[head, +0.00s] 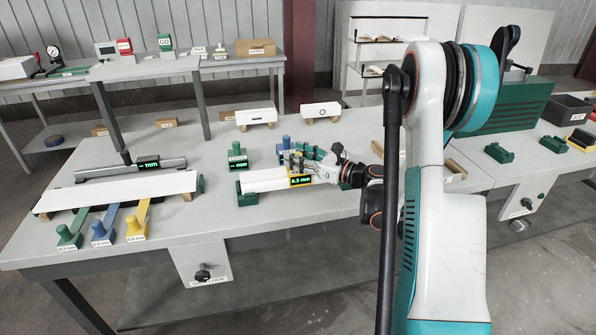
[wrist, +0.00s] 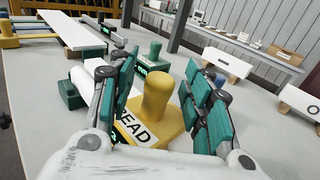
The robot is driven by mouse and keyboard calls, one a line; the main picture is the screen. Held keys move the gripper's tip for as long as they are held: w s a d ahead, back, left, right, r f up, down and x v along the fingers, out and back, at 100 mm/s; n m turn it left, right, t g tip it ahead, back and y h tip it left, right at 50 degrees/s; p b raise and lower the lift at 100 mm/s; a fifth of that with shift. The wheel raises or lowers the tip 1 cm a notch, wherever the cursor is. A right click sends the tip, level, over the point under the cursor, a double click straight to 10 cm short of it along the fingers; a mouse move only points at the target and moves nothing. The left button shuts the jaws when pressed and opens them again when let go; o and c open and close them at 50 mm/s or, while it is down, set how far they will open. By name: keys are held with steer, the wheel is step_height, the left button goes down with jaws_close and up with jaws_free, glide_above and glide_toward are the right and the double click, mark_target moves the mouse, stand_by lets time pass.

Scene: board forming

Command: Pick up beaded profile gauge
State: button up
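The beaded profile gauge is a yellow block with a round yellow knob (wrist: 157,97) and a label reading "BEAD", seen in the wrist view. In the head view the gauge (head: 301,182) shows a green-lit display and sits at the right part of a white profile (head: 262,180). My gripper (wrist: 163,80) is open, with its teal fingers on either side of the knob and a visible gap to it. In the head view my gripper (head: 305,160) is low over the gauge and hides part of it.
A green gauge (head: 238,157) stands just behind the white profile, and a blue knob (head: 286,142) is close by. Yellow, blue and green handled tools (head: 137,228) lie at the left front. A long white board (head: 115,192) lies on the left. Two white blocks (head: 255,117) stand behind.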

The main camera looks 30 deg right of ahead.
jaws_close()
steer(key=shift+r, duration=0.1)
step_height(320, 180, up, 20)
steer(key=p, duration=0.6)
steer(key=shift+p, duration=0.4)
steer(key=c, duration=0.9)
jaws_free()
jaws_close()
